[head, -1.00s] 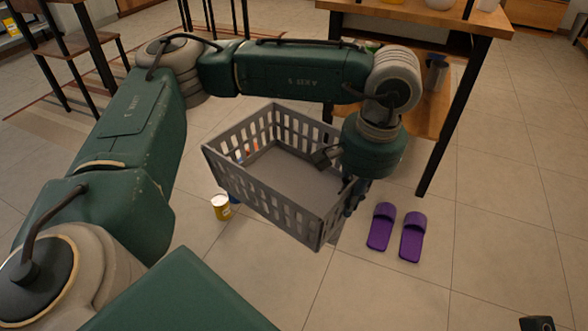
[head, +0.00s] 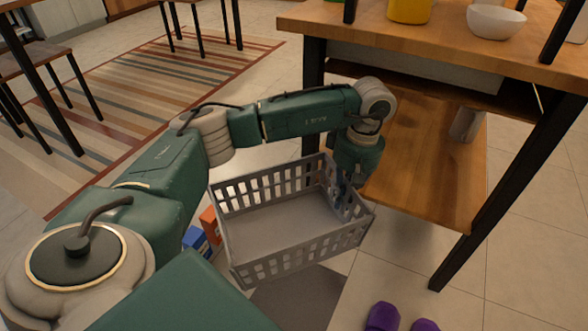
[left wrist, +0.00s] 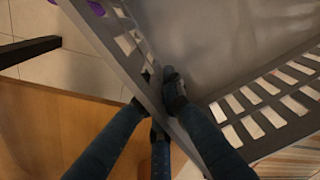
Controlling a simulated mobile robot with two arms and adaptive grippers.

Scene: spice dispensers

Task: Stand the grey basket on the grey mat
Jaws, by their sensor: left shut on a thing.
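The grey basket (head: 285,233) is an empty, slotted plastic crate in the middle of the head view. My left gripper (head: 343,192) is shut on its wall at the far right side. In the left wrist view the fingers (left wrist: 168,105) clasp the basket wall (left wrist: 135,62) from both sides. The basket appears held above the floor, roughly level. The grey mat (head: 290,303) shows as a dark flat patch on the floor below the basket's front. The basket hides part of it. My right gripper is not in view.
A wooden table with a lower shelf (head: 425,165) stands close on the right. A blue box (head: 196,240) and an orange box (head: 211,222) are left of the basket. Purple slippers (head: 383,317) lie at the bottom. A striped rug (head: 150,95) lies at the back left.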

